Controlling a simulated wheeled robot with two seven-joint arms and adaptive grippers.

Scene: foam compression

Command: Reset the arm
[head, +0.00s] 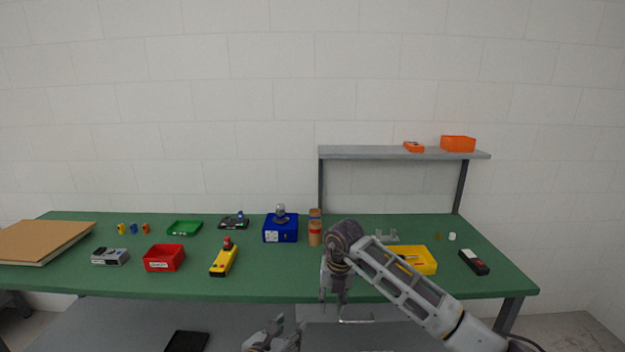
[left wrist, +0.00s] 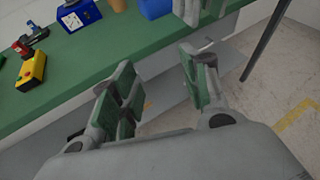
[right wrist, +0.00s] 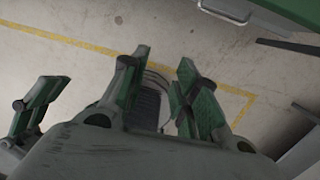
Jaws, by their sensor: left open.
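My left gripper (head: 286,328) is low in the head view, in front of the bench's front edge. Its two green-padded fingers (left wrist: 160,80) stand apart with nothing between them in the left wrist view. My right arm (head: 405,285) comes in from the right and bends at a raised joint. My right gripper (head: 333,298) hangs downward at the bench's front edge, to the right of the left one. Its fingers (right wrist: 163,62) are apart and empty over the floor in the right wrist view.
The green bench (head: 120,274) holds a red bin (head: 164,258), a yellow button box (head: 224,261), a blue box (head: 281,231), brown cylinders (head: 315,233) and a black-and-red device (head: 474,262). A yellow bin (head: 424,261) lies behind my right arm. A grey shelf (head: 370,153) stands at the back.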

